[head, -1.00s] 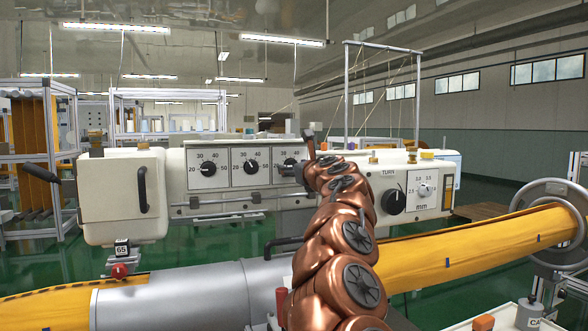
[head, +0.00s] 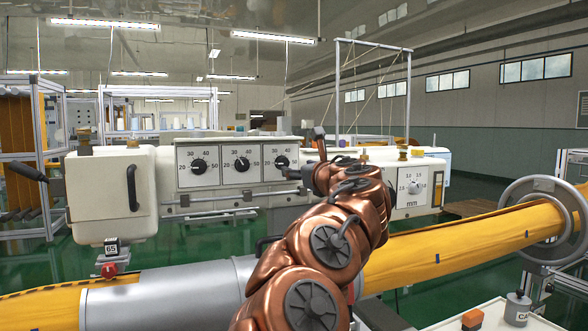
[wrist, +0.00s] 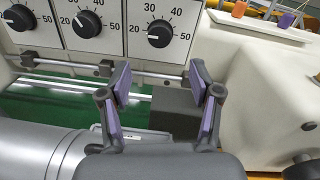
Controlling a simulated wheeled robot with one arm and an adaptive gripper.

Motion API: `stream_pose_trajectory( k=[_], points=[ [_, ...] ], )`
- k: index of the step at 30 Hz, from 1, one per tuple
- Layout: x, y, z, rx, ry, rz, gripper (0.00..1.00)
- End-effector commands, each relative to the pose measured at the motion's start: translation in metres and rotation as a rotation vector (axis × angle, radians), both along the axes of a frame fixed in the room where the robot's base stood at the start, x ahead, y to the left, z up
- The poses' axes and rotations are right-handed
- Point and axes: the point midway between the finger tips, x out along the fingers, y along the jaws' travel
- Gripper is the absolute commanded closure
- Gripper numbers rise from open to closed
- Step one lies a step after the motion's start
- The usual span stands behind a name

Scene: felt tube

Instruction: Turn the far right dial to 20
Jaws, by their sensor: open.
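Three black dials marked 20 to 50 sit in a row on the white machine's front. The far right dial (head: 282,162) of this row is also in the wrist view (wrist: 160,34), top middle. Its pale pointer mark seems to lie on its left side, near the 20; I cannot read it exactly. The middle dial (wrist: 87,24) and left dial (wrist: 19,18) stand to its left. My gripper (wrist: 160,78) is open and empty, its purple-padded fingers apart, below the far right dial and not touching it. In the head view my copper arm mostly hides it.
A metal rail (head: 220,199) runs below the dial panel. A smaller white dial (head: 414,188) marked mm is at the machine's right end. A grey cylinder (head: 165,297) with yellow felt (head: 455,243) crosses the front. A handwheel (head: 545,225) stands at right.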

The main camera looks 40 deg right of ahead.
Motion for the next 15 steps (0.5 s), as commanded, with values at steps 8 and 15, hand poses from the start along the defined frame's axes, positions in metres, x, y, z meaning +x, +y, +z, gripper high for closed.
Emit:
stream_pose_trajectory(
  k=[8, 15],
  points=[
    [-0.024, 0.006, 0.001, -0.001, 0.0, 0.0, 0.37],
    [-0.028, 0.006, 0.0, 0.0, 0.0, 0.0, 0.37]
  ],
)
